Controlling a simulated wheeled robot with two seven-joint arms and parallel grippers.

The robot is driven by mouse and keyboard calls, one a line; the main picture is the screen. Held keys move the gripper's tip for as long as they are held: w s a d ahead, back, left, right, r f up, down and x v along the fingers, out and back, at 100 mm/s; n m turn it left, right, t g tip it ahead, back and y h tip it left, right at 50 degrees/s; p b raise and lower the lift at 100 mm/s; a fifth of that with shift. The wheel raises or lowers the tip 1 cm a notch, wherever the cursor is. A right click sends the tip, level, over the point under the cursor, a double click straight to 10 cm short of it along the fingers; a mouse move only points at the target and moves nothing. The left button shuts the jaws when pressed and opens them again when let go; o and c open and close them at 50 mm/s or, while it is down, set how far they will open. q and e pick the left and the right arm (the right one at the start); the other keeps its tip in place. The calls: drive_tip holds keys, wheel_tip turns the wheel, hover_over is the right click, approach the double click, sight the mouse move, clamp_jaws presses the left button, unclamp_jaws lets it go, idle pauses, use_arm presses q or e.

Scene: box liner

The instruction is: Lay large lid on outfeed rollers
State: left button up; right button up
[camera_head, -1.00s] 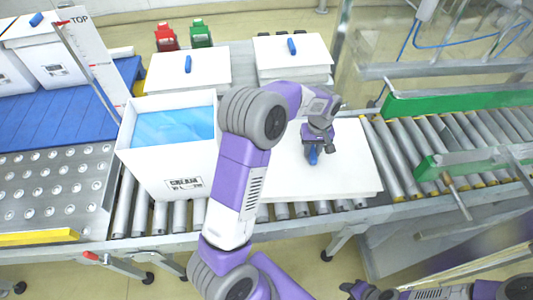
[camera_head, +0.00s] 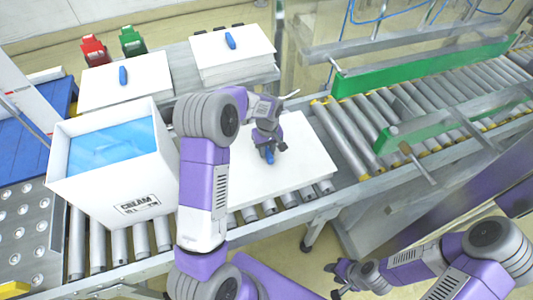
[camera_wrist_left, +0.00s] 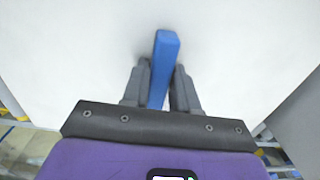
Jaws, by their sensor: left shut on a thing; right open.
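The large lid (camera_head: 300,165) is a flat white panel over the conveyor rollers, just right of the white open box. I cannot tell whether it rests on them or hangs slightly above. My left gripper (camera_head: 270,150) is shut on the lid's blue handle (camera_head: 269,157). In the left wrist view the blue handle (camera_wrist_left: 163,65) stands between the two dark fingers (camera_wrist_left: 160,90), with the white lid (camera_wrist_left: 230,50) filling the background. My right gripper (camera_head: 338,280) is open and empty, low in front of the conveyor.
The white box (camera_head: 75,195) holds something blue. Two stacks of white lids with blue handles, left (camera_head: 155,75) and right (camera_head: 210,55), stand behind. Bare outfeed rollers (camera_head: 345,140) run right, beside a green guide rail (camera_head: 430,65) and a shorter green guide (camera_head: 420,130).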

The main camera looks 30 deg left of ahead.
use_arm(q)
drive_tip(key=shift+f, duration=0.65)
drive_tip(key=shift+f, duration=0.1)
drive_tip(key=o, duration=0.9)
drive_tip(key=shift+c, duration=0.2)
wheel_tip(320, 180, up, 12)
drive_tip(key=p, duration=0.3)
drive_tip(key=shift+w, duration=0.15)
drive_tip(key=shift+r+p, duration=0.2)
drive_tip(key=shift+p, duration=0.15)
